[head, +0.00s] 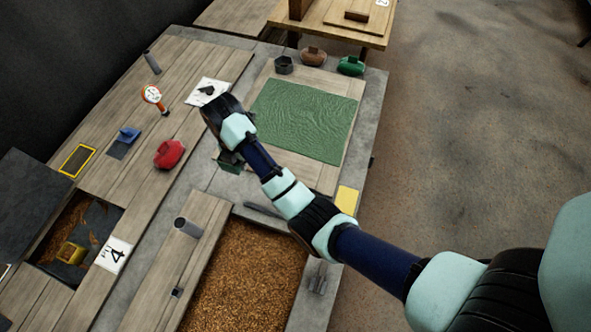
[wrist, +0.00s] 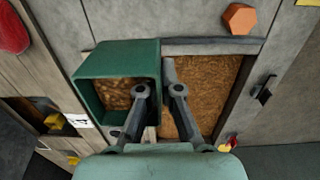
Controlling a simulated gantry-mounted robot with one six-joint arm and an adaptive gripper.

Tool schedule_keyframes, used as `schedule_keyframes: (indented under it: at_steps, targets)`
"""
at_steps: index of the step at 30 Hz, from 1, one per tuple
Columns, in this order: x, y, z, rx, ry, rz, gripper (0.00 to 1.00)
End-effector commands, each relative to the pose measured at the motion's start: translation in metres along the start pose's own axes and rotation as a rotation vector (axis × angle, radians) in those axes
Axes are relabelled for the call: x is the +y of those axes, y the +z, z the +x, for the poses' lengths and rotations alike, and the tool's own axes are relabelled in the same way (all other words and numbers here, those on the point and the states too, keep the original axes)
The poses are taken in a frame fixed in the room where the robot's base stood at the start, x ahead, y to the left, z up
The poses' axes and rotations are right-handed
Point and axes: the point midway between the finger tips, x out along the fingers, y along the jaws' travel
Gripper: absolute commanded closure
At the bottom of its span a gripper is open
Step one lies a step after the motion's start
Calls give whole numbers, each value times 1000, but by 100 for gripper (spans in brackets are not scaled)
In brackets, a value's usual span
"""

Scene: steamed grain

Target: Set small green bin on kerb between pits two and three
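The small green bin (wrist: 95,85) is in my gripper (wrist: 159,92) in the wrist view. One finger is inside the bin and the other is outside, with the bin's right wall between them. Brown grain shows inside its opening. In the head view the bin (head: 230,163) is mostly hidden under my arm, above the grey concrete kerb (head: 212,184). A pit of brown grain (head: 240,270) lies in front of it, and a green cloth (head: 315,120) covers the area behind. No pit number two or three is readable.
A red lidded object (head: 169,154) and a blue tool (head: 129,134) lie on planks at left. An orange hexagonal object (wrist: 240,18) sits on the concrete.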

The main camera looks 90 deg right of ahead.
Motion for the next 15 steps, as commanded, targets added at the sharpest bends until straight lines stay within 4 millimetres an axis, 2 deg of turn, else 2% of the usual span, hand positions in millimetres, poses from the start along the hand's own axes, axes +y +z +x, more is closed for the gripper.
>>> schedule_keyframes:
  at_steps: [2, 5, 11, 15]
  targets:
    - [0, 0, 0, 0, 1, -2, 100]
    - [0, 0, 14, 0, 1, -1, 100]
    - [-2, 0, 70, 2, -3, 0, 100]
    - [-3, 0, 114, 1, -2, 0, 100]
